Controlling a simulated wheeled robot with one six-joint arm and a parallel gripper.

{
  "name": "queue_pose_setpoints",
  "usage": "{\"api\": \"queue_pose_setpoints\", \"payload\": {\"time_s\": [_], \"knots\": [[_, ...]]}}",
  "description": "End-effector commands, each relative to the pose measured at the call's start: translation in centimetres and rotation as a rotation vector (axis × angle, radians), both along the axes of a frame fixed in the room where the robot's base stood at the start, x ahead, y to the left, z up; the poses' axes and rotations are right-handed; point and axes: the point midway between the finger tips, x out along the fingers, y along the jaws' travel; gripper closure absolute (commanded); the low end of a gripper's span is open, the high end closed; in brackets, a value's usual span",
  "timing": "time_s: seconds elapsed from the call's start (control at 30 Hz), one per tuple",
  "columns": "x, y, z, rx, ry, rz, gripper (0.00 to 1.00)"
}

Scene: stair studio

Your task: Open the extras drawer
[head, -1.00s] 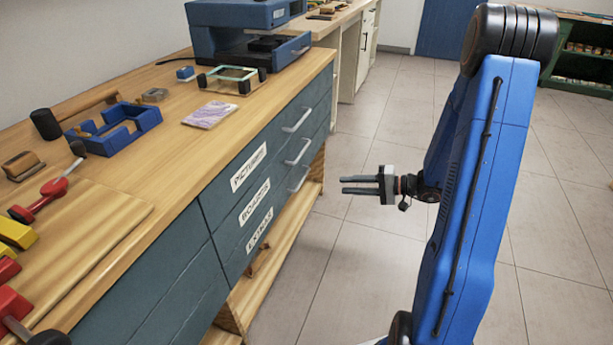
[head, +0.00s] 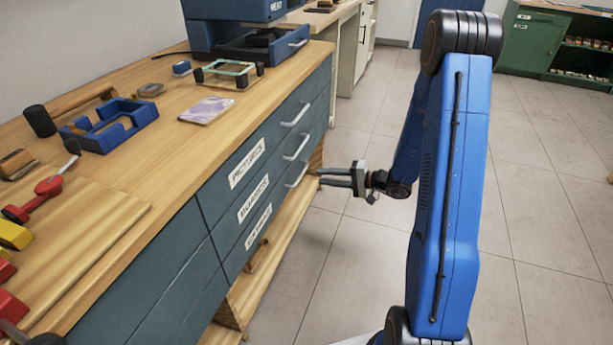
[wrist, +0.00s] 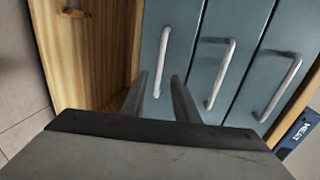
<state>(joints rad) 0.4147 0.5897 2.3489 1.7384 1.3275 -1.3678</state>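The extras drawer (head: 236,262) is the lowest of three stacked blue-grey drawers under the workbench top. It is closed, and its white label is partly legible. Its pale bar handle (head: 298,174) is at the drawer's right part. In the wrist view, this handle (wrist: 163,60) runs nearly upright on the leftmost drawer front. My gripper (head: 321,177) is open and empty, its fingers pointing at that handle from the right. In the wrist view my gripper (wrist: 158,82) shows a finger on either side of the handle's line. I cannot tell whether the fingertips reach around it.
The pictures drawer (head: 268,148) and borders drawer (head: 275,182) above are closed. A wooden lower shelf (head: 280,262) runs beneath. A blue press (head: 238,35), a blue frame (head: 118,122) and a patterned sheet (head: 207,109) are on the bench top. The tiled floor (head: 520,200) at right is open.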

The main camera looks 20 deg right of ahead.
Motion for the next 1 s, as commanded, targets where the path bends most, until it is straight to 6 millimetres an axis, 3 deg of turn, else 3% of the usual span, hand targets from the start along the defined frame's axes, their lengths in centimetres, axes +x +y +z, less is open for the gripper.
{"api": "queue_pose_setpoints", "payload": {"time_s": [0.43, 0.93, 1.0], "knots": [[3.7, 5.2, -1.4, 0.000, 0.000, 0.002, 0.72], [4.6, 6.2, -1.6, 0.000, 0.000, 0.000, 0.72], [4.6, 6.2, -1.6, 0.000, 0.000, 0.000, 0.86]]}}
